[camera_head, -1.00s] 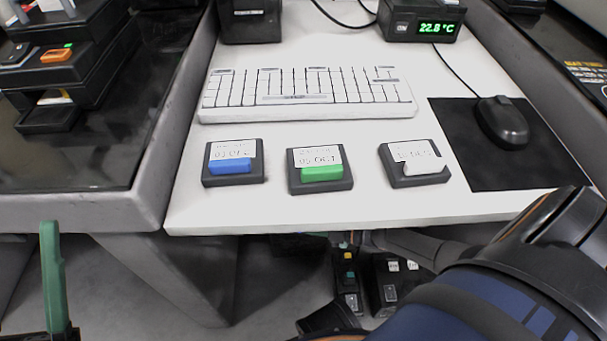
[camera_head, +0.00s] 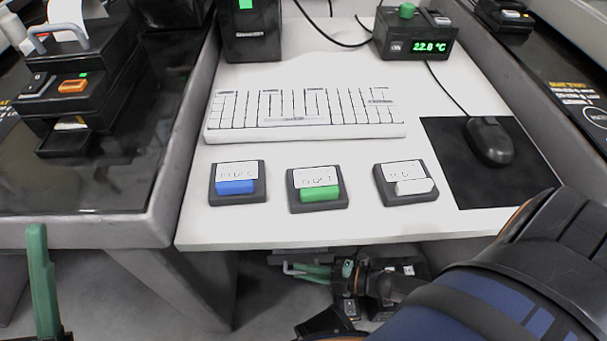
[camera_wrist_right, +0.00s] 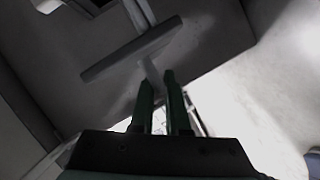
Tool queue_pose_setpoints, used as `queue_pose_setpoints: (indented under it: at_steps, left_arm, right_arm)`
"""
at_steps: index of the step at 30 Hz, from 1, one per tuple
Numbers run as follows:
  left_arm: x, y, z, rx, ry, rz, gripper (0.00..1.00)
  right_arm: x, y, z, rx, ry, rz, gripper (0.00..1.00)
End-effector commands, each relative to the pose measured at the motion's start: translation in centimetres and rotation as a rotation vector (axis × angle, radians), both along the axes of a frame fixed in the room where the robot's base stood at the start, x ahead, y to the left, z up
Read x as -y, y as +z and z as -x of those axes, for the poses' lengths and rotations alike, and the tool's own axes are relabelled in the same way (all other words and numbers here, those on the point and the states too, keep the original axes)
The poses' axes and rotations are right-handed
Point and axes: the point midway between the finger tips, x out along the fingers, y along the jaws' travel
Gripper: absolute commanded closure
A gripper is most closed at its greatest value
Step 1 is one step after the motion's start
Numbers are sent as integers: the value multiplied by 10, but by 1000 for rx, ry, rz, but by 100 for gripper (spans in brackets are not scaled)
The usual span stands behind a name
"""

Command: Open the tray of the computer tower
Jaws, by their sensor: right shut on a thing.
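My right gripper (camera_head: 296,271) reaches under the front edge of the white desk, and its green fingers point left. In the right wrist view, the fingers (camera_wrist_right: 159,85) are shut on the narrow stem of a grey T-shaped handle (camera_wrist_right: 130,50), whose crossbar lies beyond the fingertips. A pale bit of this handle (camera_head: 287,268) shows at the fingertips in the head view. The computer tower and its tray are not clearly seen; the desk hides much of that space. One green finger of my left gripper (camera_head: 42,280) shows at the lower left; its other finger is hidden.
The white desk (camera_head: 300,235) overhangs my right gripper. It holds a keyboard (camera_head: 305,112), blue (camera_head: 236,187), green (camera_head: 319,193) and white (camera_head: 414,187) buttons, a mouse (camera_head: 489,140) and a temperature display (camera_head: 430,47). Dark labelled units (camera_head: 350,306) stand below, near my right wrist.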

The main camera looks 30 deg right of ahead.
Motion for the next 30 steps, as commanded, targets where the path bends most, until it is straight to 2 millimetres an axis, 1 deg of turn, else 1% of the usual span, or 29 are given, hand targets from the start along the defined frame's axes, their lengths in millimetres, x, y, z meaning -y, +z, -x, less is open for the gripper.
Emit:
queue_pose_setpoints:
  at_steps: [1, 3, 6, 16, 17, 20, 27, 30]
  left_arm:
    - [-1, 6, 0, 4, -1, 2, 50]
    - [-1, 9, 1, 5, -2, 3, 50]
    - [-1, 10, 1, 5, -5, 1, 50]
    - [0, 9, 1, 6, -8, -4, 50]
    - [0, 9, 1, 6, -8, -4, 50]
    - [0, 9, 1, 6, -8, -4, 50]
    - [0, 9, 1, 6, -8, -3, 50]
    - [0, 11, 1, 6, -6, 0, 50]
  right_arm:
    - [-6, 2, 12, -4, -2, -2, 100]
    - [-13, 1, 22, -3, -2, 0, 100]
    - [-18, 0, 31, -2, -2, 2, 100]
    - [-19, 0, 33, 0, -3, 3, 100]
    - [-19, 0, 33, 0, -3, 3, 85]
    - [-19, 0, 33, 0, -2, 3, 74]
    - [-19, 0, 33, 1, -1, 2, 74]
    - [-16, 1, 37, 0, -1, 3, 74]
